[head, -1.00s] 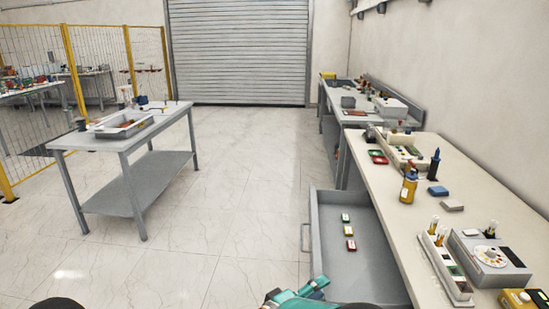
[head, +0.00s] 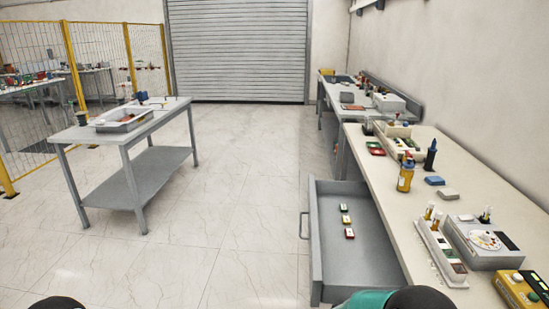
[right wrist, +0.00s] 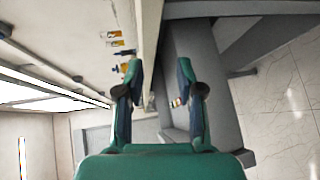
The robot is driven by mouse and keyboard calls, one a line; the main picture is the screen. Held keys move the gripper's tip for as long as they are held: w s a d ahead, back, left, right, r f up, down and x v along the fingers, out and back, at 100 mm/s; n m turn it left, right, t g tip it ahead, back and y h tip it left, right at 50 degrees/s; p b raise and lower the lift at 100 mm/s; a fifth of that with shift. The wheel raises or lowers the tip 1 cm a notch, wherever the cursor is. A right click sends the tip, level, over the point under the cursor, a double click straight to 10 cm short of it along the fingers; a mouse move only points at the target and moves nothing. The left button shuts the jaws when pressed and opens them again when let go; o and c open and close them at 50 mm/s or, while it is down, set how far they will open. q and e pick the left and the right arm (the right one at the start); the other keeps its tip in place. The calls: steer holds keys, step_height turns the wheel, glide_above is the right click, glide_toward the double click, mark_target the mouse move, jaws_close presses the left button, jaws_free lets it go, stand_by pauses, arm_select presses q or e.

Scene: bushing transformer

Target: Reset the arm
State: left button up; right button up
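My right gripper (right wrist: 160,75) shows in the right wrist view with its two teal and dark fingers spread apart. Nothing is between them. In the head view only a teal piece of my right arm (head: 363,300) and a dark rounded part show at the bottom edge, beside the open drawer's front end. The right gripper itself is out of the head view. A dark rounded part of mine is at the bottom left; my left gripper is not seen.
An open grey drawer (head: 375,268) with several small coloured blocks juts from the right workbench (head: 400,212). The bench holds a yellow bottle (head: 405,177), a grey device (head: 487,244) and a tube rack (head: 440,257). A grey table (head: 150,128) stands left. The floor between is clear.

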steer(key=s+d+f+y+b, duration=0.2)
steer(key=d+f+y, duration=0.25)
steer(key=f, duration=0.75)
steer(key=s+a+f+m+y, duration=0.1)
steer(key=s+a+f+y, duration=0.3)
steer(key=f, duration=0.5)
steer(key=s+a+f+m+g+y, duration=0.2)
steer(key=s+a, duration=0.4)
steer(key=s, duration=0.4)
steer(key=s+a+f+m+g+y, duration=0.2)
steer(key=s+a+m+g+y, duration=0.3)
steer(key=s, duration=0.5)
steer(key=shift+s+a+f+m+y, duration=0.15)
steer(key=shift+s+a+m+y, duration=0.2)
steer(key=shift+a+y, duration=0.75)
